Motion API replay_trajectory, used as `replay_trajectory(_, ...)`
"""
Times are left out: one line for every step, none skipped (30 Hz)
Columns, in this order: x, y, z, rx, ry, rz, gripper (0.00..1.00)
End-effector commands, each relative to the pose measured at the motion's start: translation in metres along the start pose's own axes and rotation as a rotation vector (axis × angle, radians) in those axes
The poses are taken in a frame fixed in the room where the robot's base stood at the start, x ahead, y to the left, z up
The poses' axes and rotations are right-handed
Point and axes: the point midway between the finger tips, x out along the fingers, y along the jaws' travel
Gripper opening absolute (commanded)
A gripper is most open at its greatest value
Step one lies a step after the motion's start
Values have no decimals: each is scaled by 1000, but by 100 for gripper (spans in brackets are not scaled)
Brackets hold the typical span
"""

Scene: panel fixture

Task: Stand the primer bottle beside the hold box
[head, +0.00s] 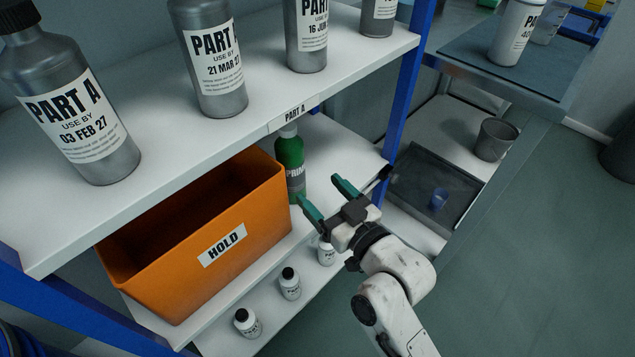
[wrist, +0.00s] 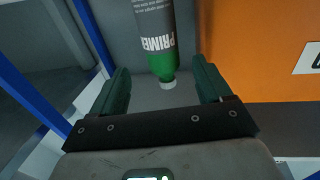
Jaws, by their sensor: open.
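The green primer bottle (head: 290,160) with a grey label stands upright on the middle shelf, at the right end of the orange hold box (head: 231,245). My gripper (head: 326,196) is open and empty in front of the bottle. In the wrist view the bottle lies ahead between the open fingers (wrist: 162,78), not touching either one.
Several grey Part A bottles (head: 214,62) stand on the shelf above. Small white bottles (head: 290,283) stand on the shelf below, in front of the box. A blue upright (head: 407,85) borders the shelf on the right. Bare shelf (head: 340,150) lies right of the bottle.

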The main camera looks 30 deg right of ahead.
Motion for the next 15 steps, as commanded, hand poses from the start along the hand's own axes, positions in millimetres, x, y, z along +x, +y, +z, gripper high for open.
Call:
replay_trajectory(-2,0,0,0,0,-1,78)
replay_trajectory(-3,0,0,0,0,-1,78)
replay_trajectory(-4,0,0,0,0,0,78)
replay_trajectory(-4,0,0,0,0,0,78)
replay_trajectory(-4,0,0,0,0,0,78)
replay_trajectory(-4,0,0,0,0,0,78)
replay_trajectory(-4,0,0,0,0,0,78)
replay_trajectory(-4,0,0,0,0,0,78)
replay_trajectory(-4,0,0,0,-2,0,78)
replay_trajectory(-4,0,1,0,-7,-1,78)
replay_trajectory(-5,0,3,0,-17,-3,78)
replay_trajectory(-7,0,7,-1,-39,-6,78)
replay_trajectory(-8,-1,12,-1,-62,-10,78)
replay_trajectory(-11,-1,17,0,-92,-14,78)
replay_trajectory(-16,-1,27,1,-144,-21,78)
